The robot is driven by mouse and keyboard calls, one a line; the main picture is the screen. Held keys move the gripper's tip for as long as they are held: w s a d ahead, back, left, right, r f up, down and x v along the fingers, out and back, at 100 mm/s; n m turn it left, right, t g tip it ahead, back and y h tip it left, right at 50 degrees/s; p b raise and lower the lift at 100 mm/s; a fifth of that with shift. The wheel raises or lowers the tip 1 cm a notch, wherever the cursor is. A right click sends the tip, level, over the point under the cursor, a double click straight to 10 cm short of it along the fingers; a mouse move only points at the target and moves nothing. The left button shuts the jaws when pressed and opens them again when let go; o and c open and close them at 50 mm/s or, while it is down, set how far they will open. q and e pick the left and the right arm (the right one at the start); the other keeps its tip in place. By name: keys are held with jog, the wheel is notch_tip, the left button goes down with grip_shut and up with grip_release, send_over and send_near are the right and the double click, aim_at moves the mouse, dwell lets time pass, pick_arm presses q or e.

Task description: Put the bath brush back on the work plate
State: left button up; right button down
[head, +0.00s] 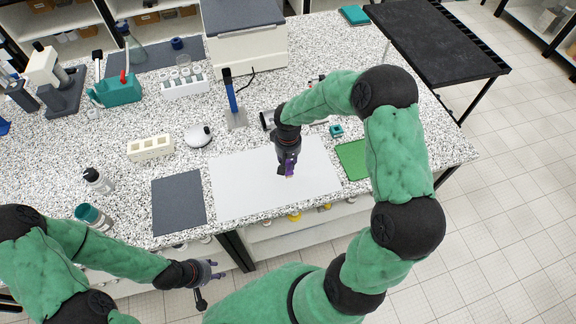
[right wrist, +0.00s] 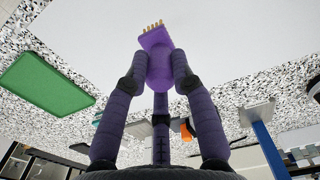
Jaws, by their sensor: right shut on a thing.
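The bath brush (right wrist: 158,62) is purple with a short row of pale yellow bristles at its tip. My right gripper (right wrist: 159,78) is shut on it, with one finger on each side. In the head view the brush (head: 289,170) hangs from my right gripper (head: 288,158) over the large pale work plate (head: 240,188). The exact gap between brush and plate cannot be told. My left gripper (head: 213,271) is empty and open, low in front of the bench's front edge.
A dark grey mat (head: 179,202) lies left of the plate and a green mat (head: 352,158) lies right of it. A blue-posted stand (head: 233,105), a white mouse-like device (head: 198,136) and a cream block (head: 150,147) stand behind. Bottles (head: 93,215) stand at the front left.

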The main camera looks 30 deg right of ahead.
aim_at(288, 166)
jog(key=shift+f, duration=1.55)
jog(key=shift+f, duration=0.15)
jog(key=c, duration=1)
grip_release()
jog(key=shift+c, duration=0.2)
notch_tip(288, 166, up, 12)
jog(key=shift+r, duration=0.2)
